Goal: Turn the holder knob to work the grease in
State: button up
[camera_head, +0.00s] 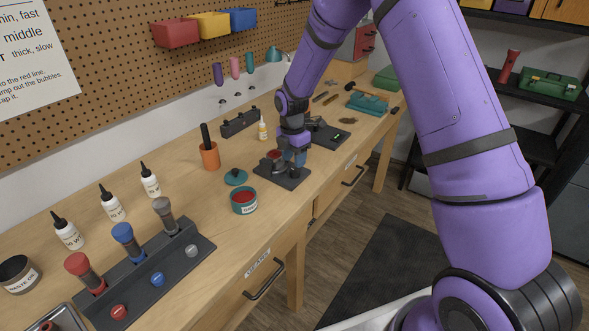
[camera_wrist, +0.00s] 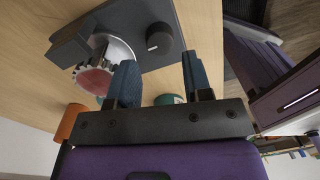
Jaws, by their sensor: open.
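The holder (camera_head: 287,180) is a dark flat plate on the bench under my gripper; it also shows in the wrist view (camera_wrist: 80,45). Its black round knob (camera_wrist: 160,40) with a white mark stands on the plate, just beyond my fingertips and lined up with the gap between them. Beside the knob, a toothed gear (camera_wrist: 93,80) with red grease on its face sits at a silver round part (camera_wrist: 117,48). My gripper (camera_wrist: 159,60) is open, its two blue fingers apart with nothing between them. In the head view my gripper (camera_head: 291,158) partly hides the holder, and the knob cannot be made out.
An open teal tub of red grease (camera_head: 243,202) and its lid (camera_head: 235,177) stand left of the holder. An orange cup (camera_head: 209,156), a small white bottle (camera_head: 262,130) and a dark tray (camera_head: 327,137) are nearby. A rack of coloured-handled tools (camera_head: 150,277) lies nearer.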

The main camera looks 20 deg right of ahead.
aim_at(294, 170)
jog(key=shift+f, duration=2.25)
jog(key=c, duration=0.7)
jog(key=shift+o, duration=0.2)
